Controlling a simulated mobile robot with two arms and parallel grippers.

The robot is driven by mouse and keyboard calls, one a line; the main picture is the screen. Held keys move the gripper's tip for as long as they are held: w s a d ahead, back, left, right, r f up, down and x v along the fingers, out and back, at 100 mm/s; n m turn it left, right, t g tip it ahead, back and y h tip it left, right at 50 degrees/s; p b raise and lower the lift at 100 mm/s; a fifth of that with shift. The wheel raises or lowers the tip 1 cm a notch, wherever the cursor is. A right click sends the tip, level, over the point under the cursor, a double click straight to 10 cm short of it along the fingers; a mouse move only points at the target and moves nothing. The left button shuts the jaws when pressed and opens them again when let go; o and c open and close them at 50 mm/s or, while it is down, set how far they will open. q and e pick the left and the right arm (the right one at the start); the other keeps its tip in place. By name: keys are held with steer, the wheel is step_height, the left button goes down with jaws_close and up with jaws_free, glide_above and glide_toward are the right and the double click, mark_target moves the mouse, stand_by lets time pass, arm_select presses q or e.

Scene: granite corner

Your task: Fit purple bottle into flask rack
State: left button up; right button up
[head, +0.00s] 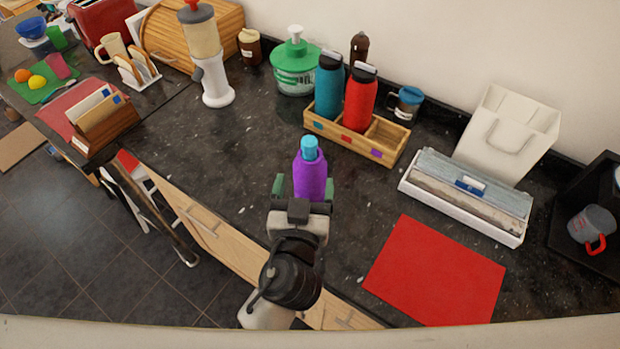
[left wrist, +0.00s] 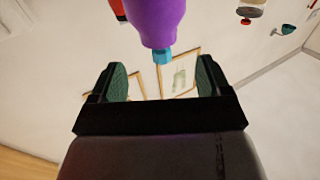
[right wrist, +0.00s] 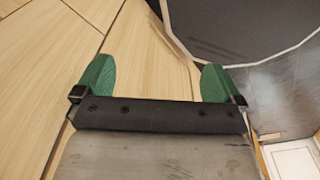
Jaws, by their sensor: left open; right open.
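The purple bottle (head: 311,180) with a light blue cap stands upright on the dark counter in the head view. My left gripper (head: 303,186) is open, with a green finger showing on either side of the bottle's lower part. In the left wrist view the bottle (left wrist: 156,18) is at the top, beyond the open fingers (left wrist: 161,75). The wooden flask rack (head: 395,139) stands behind and to the right. It holds a teal bottle (head: 329,88) and a red bottle (head: 359,100); its right compartment is empty. My right gripper (right wrist: 157,80) is open and empty.
A red mat (head: 436,272) lies at the front right. A white box with a grey top (head: 466,199) is right of the rack. A green-lidded tub (head: 295,76) and a white dispenser (head: 212,80) stand behind. Wooden panels (right wrist: 150,55) are before my right gripper.

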mark_target(309, 165)
arm_select(q)
steer(key=w, duration=0.3)
steer(key=shift+d+p, duration=0.15)
steer(key=shift+p, duration=0.2)
steer(key=shift+w+d+p, duration=0.1)
steer(key=shift+w+p, duration=0.2)
steer(key=w, duration=0.1)
steer(key=w+p, duration=0.2)
steer(key=w, duration=0.1)
steer(key=shift+d+f, duration=0.15)
steer(key=shift+d, duration=0.1)
steer(key=shift+w+f, duration=0.15)
steer(key=shift+w, duration=0.1)
steer(key=shift+s, duration=0.15)
steer(key=shift+c, duration=0.8)
steer(key=c, duration=1.2)
